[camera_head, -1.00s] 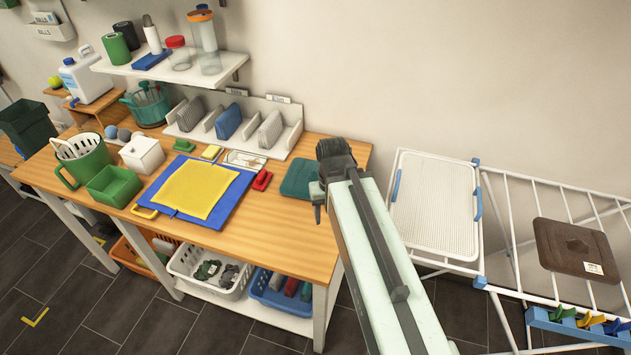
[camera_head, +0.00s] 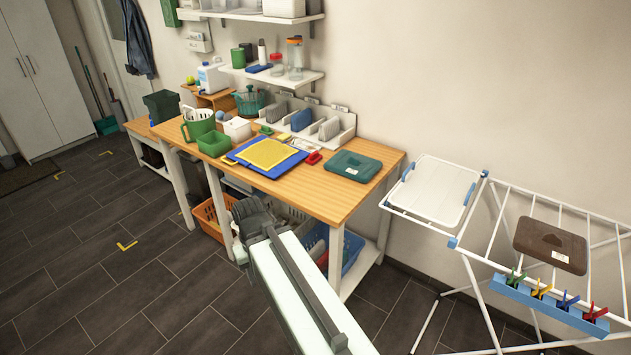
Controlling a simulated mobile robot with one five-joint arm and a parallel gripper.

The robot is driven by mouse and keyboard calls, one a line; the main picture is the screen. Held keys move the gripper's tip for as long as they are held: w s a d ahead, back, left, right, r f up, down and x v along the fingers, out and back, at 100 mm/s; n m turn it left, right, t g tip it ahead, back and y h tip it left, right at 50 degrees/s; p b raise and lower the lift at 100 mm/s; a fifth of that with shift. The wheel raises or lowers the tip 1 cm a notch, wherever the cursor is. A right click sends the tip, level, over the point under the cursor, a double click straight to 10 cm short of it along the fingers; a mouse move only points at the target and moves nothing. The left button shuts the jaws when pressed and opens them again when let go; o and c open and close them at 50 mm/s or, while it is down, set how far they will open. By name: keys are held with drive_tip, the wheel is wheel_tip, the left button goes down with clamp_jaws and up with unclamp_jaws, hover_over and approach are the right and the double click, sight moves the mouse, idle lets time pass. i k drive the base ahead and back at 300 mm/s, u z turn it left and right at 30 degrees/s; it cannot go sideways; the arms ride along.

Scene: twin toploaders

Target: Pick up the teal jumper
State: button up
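A flat, folded teal item (camera_head: 353,166), which looks like the teal jumper, lies on the right end of the wooden table. It has a dark patch and a small pale label, and nothing covers it. My gripper (camera_head: 252,216) is the dark end of my pale arm, low in front of the table's front edge. It is to the left of the teal item, nearer to me and apart from it. Its fingertips are too unclear to show whether they are open or shut.
Baskets stand underneath. A drying rack (camera_head: 487,220) at right holds a folded brown item (camera_head: 551,245). Dark floor is free at left.

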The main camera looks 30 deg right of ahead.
sight(360, 168)
drive_tip(key=z, duration=0.05)
drive_tip(key=i, duration=1.45)
drive_tip(key=u, duration=0.6)
drive_tip(key=k, duration=0.65)
drive_tip(key=u, duration=0.25)
drive_tip(key=i, duration=0.65)
drive_tip(key=z, duration=0.05)
